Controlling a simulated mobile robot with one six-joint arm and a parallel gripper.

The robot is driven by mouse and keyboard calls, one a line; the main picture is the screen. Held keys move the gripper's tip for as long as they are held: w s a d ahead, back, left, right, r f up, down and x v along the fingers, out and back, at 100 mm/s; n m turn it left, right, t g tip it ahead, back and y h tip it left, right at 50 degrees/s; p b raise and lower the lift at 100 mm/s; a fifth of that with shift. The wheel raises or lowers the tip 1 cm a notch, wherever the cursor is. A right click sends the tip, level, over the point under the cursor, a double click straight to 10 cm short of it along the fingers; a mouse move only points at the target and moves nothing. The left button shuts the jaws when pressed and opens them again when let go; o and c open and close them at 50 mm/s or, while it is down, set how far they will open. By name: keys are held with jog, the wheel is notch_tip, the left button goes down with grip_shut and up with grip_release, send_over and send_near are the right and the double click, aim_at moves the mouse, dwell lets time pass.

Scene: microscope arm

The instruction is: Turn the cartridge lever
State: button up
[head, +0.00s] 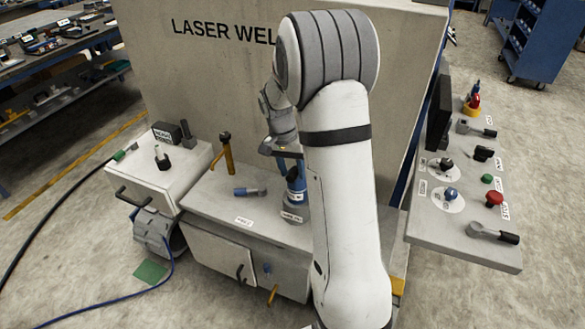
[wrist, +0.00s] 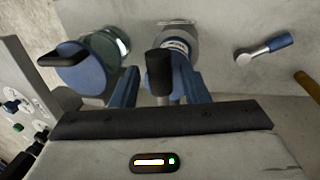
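A blue cartridge (head: 296,188) with a white label stands upright on the grey bench below my gripper (head: 286,153). The cartridge also shows in the wrist view (wrist: 181,56), behind a lever with a black grip (wrist: 159,72). That lever points toward my wrist camera. In the wrist view my gripper (wrist: 158,88) is open, with one blue finger on each side of the black grip. Narrow gaps show between grip and fingers, so I see no hold on it. My arm and wrist hide part of the cartridge in the head view.
A lever with a blue handle (head: 250,191) lies on the bench left of the cartridge. A control panel (head: 445,228) with knobs and a red button is at right. The tall welder panel (head: 200,75) rises behind.

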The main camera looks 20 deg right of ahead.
grip_shut()
jog(key=shift+d, duration=0.1)
dwell(0.4)
